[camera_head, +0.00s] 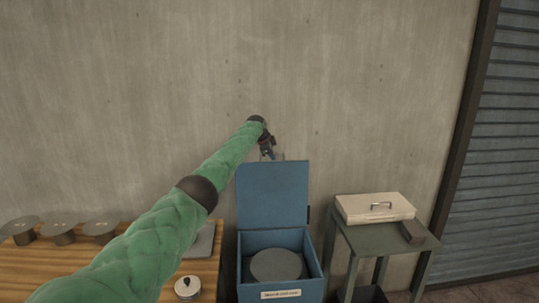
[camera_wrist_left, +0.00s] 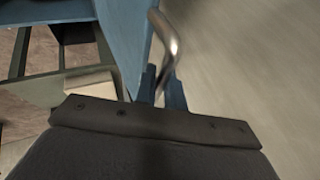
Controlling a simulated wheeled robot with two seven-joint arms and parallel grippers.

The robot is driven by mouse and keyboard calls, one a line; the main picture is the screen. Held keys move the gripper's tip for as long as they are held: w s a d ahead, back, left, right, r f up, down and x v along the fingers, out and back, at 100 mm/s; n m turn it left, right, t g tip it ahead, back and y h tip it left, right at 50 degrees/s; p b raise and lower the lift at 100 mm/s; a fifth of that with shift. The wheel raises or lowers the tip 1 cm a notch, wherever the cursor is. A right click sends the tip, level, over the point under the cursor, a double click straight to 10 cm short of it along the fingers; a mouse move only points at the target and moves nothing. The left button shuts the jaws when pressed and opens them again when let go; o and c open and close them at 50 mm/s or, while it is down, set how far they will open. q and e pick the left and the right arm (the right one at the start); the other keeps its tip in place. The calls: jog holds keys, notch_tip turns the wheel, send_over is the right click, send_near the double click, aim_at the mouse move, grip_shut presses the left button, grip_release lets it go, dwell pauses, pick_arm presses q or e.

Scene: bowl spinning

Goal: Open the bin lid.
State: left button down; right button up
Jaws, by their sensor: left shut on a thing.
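The blue bin (camera_head: 321,274) stands on the floor against the wall, with a round grey disc (camera_head: 276,265) inside it. Its lid (camera_head: 272,194) stands upright at the back, so the bin is open. My left gripper (camera_head: 267,153) is at the top edge of the lid. In the left wrist view a bent metal handle (camera_wrist_left: 168,42) runs down from beside the blue lid (camera_wrist_left: 122,40) to the gripper (camera_wrist_left: 162,92), which is shut on it. The dark wrist housing hides part of the fingers. My right gripper is not in view.
A wooden table (camera_head: 40,262) with several round grey discs on stands is at the left, with a small lidded pot (camera_head: 187,287). A green side table (camera_head: 385,238) with a pale handled box (camera_head: 372,207) stands right of the bin. The concrete wall is close behind the lid.

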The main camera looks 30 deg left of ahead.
pick_arm(q)
jog(key=shift+w+a+f, duration=0.1)
jog(key=shift+w+f, duration=0.05)
jog(key=shift+f, duration=0.05)
jog(key=shift+w, duration=0.1)
jog(key=shift+r, duration=0.1)
jog(key=c, duration=1.7)
grip_release()
jog(key=shift+o, duration=1)
jog(key=shift+a, duration=0.1)
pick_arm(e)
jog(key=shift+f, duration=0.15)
pick_arm(q)
jog(key=shift+s, duration=0.2)
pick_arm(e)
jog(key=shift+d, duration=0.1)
